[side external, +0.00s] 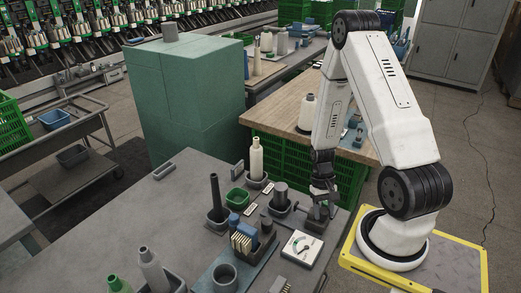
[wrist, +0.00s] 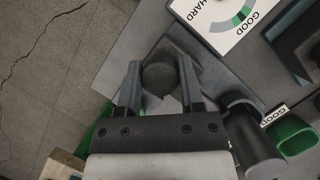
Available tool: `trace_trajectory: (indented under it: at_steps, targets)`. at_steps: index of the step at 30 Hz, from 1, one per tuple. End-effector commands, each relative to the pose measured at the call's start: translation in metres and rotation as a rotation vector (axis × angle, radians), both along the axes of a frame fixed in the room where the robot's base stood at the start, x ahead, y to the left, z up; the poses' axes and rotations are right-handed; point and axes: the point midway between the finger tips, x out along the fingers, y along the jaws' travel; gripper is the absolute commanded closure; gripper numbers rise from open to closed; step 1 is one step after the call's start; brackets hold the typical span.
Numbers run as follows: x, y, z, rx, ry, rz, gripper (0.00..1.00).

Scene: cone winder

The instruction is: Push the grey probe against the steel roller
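A dark grey round-topped piece, which looks like the grey probe (wrist: 158,78), stands between my fingers in the wrist view. In the side view its upper part is hidden by my gripper (side external: 321,192), above a dark block (side external: 313,222) on the bench. In the wrist view my gripper (wrist: 159,72) is open around it, with a narrow gap at each finger. A dark grey upright cylinder, probably the steel roller (side external: 280,190), stands in a holder just left of my gripper. A dark cylinder also shows at lower right in the wrist view (wrist: 240,115).
A dial card (side external: 302,247) marked GOOD and HARD lies in front of my gripper. The grey bench (side external: 120,215) is clearer at far left.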

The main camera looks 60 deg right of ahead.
Motion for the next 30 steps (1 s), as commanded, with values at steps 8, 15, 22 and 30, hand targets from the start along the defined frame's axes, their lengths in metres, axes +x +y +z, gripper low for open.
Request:
trace_trajectory:
  at_steps: [8,15,22,30]
  targets:
    - [0.000,0.000,0.000,-0.001,-0.001,0.000,1.00]
    - [0.018,-0.001,0.000,-0.001,-0.002,0.003,1.00]
    - [0.034,0.000,0.000,0.000,-0.002,0.001,1.00]
    - [0.035,-0.001,0.001,-0.002,-0.006,-0.001,0.30]
